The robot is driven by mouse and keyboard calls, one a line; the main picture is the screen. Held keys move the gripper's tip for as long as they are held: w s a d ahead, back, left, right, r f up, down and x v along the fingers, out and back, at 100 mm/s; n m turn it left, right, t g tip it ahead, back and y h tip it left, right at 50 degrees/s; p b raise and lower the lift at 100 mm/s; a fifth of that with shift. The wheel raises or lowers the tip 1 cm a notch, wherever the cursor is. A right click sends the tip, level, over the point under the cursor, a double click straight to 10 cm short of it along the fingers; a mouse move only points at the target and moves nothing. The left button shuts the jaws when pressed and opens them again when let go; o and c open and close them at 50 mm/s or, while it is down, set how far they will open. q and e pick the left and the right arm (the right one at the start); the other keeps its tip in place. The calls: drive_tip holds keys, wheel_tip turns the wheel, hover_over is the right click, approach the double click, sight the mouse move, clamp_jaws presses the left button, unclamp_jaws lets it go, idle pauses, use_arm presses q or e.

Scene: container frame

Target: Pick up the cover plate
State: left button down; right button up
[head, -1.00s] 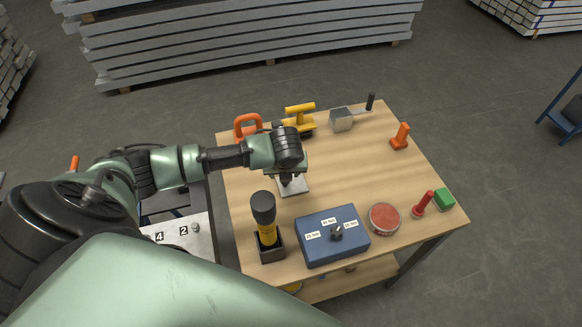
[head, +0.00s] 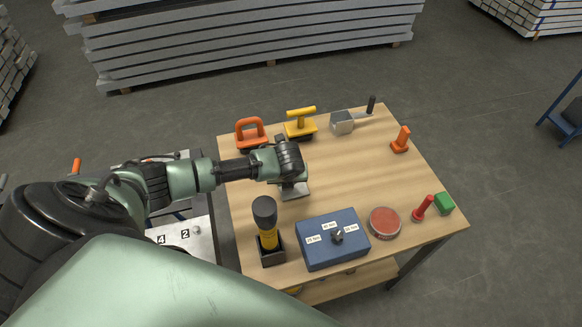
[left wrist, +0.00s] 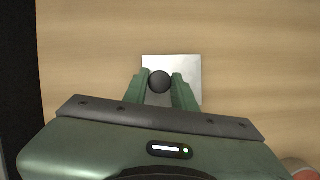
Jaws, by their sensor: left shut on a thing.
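The cover plate (head: 296,190) is a flat, light grey square with a dark round knob on top. In the head view it is near the left-middle of the wooden table, mostly hidden under my arm. In the left wrist view the plate (left wrist: 186,68) and its black knob show between the green fingers. My left gripper (left wrist: 160,84) is shut on the knob of the cover plate. In the head view my left gripper (head: 286,182) is right over the plate. I cannot tell whether the plate touches the table. My right gripper is not in view.
On the wooden table (head: 355,180), a black-and-yellow tool (head: 265,222) in a holder and a blue box (head: 332,250) stand in front. A red round tin (head: 384,222) is to the right. Orange (head: 251,132) and yellow (head: 300,122) handled tools stand behind. The table's middle right is clear.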

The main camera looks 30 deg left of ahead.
use_arm(q)
drive_tip(key=shift+w+r, duration=0.1)
drive_tip(key=shift+r, duration=0.55)
wheel_tip(320, 180, up, 19)
drive_tip(key=b, duration=0.2)
drive_tip(key=shift+f, duration=0.15)
drive_tip(key=c, duration=1.9)
unclamp_jaws()
drive_tip(key=shift+c, duration=0.2)
clamp_jaws()
